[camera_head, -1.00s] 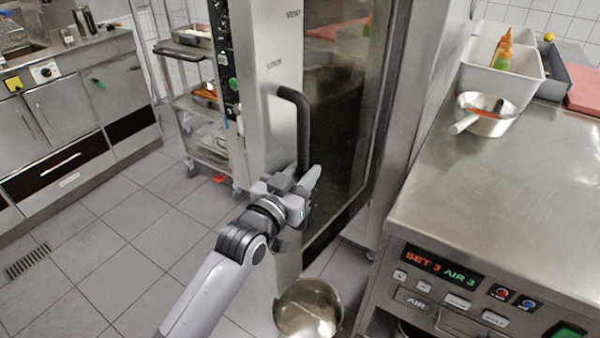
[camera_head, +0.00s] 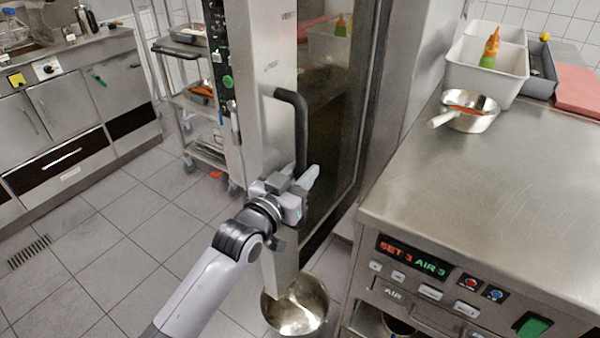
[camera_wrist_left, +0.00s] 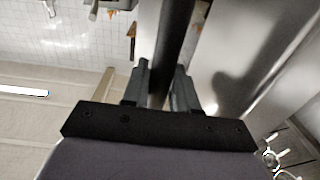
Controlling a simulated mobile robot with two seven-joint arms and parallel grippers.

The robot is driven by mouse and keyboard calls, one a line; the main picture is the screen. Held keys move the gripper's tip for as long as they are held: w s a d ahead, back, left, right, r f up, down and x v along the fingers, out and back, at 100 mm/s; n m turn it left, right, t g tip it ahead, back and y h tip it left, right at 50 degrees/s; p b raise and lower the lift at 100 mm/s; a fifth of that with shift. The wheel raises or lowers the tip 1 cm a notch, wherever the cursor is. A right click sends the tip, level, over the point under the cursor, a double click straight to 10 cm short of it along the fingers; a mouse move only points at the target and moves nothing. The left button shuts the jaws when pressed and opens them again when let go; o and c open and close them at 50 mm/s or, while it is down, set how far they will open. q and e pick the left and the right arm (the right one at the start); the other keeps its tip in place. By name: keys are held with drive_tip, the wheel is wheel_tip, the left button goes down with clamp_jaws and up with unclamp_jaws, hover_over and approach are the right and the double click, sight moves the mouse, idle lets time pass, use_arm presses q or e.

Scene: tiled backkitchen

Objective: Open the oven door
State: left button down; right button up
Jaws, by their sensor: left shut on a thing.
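The tall oven's door (camera_head: 335,130) has a dark glass pane and a steel frame, and stands in the middle of the head view. I cannot tell whether it is slightly ajar. Its black bar handle (camera_head: 301,125) runs upright on the steel strip. My left gripper (camera_head: 300,180) is at the handle's lower end, shut on it. In the left wrist view the handle (camera_wrist_left: 170,50) passes between the two fingers (camera_wrist_left: 162,88). My right gripper is in neither view.
A steel counter (camera_head: 480,190) with a control panel stands at right, bearing a saucepan (camera_head: 468,112) and white containers (camera_head: 485,72). A rack trolley (camera_head: 190,100) stands behind at left. Tiled floor at left is clear.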

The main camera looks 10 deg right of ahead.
use_arm(q)
drive_tip(key=shift+d, duration=0.1)
idle(0.3)
drive_tip(key=c, duration=1)
unclamp_jaws()
drive_tip(key=shift+s, duration=0.1)
drive_tip(key=shift+v, duration=3.5)
drive_tip(key=s+a+f+n+g+y, duration=0.1)
drive_tip(key=s+a+f+y, duration=0.2)
drive_tip(key=s+a+f, duration=0.4)
drive_tip(key=s+a+f+n+g+y, duration=0.1)
drive_tip(key=s+a+f+n+y, duration=0.1)
drive_tip(key=s+a+f, duration=0.5)
drive_tip(key=s+a+f+n+g+y, duration=0.2)
drive_tip(key=s+a+f+y, duration=0.1)
drive_tip(key=s+a+f, duration=0.4)
drive_tip(key=shift+s+a+f+y, duration=0.1)
drive_tip(key=shift+a+f, duration=0.15)
drive_tip(key=shift+f, duration=0.35)
drive_tip(key=shift+s+a+f+y, duration=0.15)
drive_tip(key=shift+a+f, duration=0.15)
drive_tip(key=shift+f, duration=0.25)
drive_tip(key=shift+s+a+f+y, duration=0.1)
drive_tip(key=shift+a+f, duration=0.15)
drive_tip(key=shift+f, duration=0.35)
